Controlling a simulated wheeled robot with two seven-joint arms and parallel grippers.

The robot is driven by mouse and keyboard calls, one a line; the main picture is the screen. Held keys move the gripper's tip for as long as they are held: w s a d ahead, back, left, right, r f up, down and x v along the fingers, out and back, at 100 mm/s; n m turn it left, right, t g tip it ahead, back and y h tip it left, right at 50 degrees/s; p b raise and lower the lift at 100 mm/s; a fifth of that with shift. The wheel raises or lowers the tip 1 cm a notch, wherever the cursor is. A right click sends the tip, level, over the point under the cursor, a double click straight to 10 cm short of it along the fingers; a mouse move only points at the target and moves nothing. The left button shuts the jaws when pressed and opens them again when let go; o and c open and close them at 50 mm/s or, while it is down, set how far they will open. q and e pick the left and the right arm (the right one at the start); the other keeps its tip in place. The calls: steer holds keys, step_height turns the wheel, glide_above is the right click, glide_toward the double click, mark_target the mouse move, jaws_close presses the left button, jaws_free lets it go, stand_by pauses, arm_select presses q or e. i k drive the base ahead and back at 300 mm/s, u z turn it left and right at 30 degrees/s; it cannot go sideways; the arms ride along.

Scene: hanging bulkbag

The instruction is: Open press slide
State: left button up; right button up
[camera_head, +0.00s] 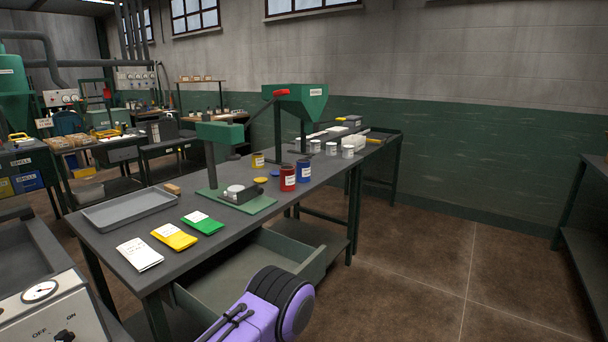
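A green bench press (220,131) stands on the dark workbench, with a column and a lever ending in a red grip (281,93). On its green base plate (253,208) sits a low dark slide block (244,195) with a pale round piece (233,188) at its left end. I cannot tell how far the slide is out. Neither of my grippers can be made out in this view. A purple and black part at the bottom edge looks like my own arm, with no clear fingertips.
The workbench (98,238) holds a grey tray (130,207), a white booklet (139,254), yellow (173,237) and green (203,222) packets, and red (288,179) and blue (303,171) cans right of the press. A drawer (235,270) stands open below. The floor at right is clear.

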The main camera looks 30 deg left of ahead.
mark_target(246, 195)
steer(key=z, duration=0.4)
steer(key=i, duration=1.25)
steer(key=u, duration=2.65)
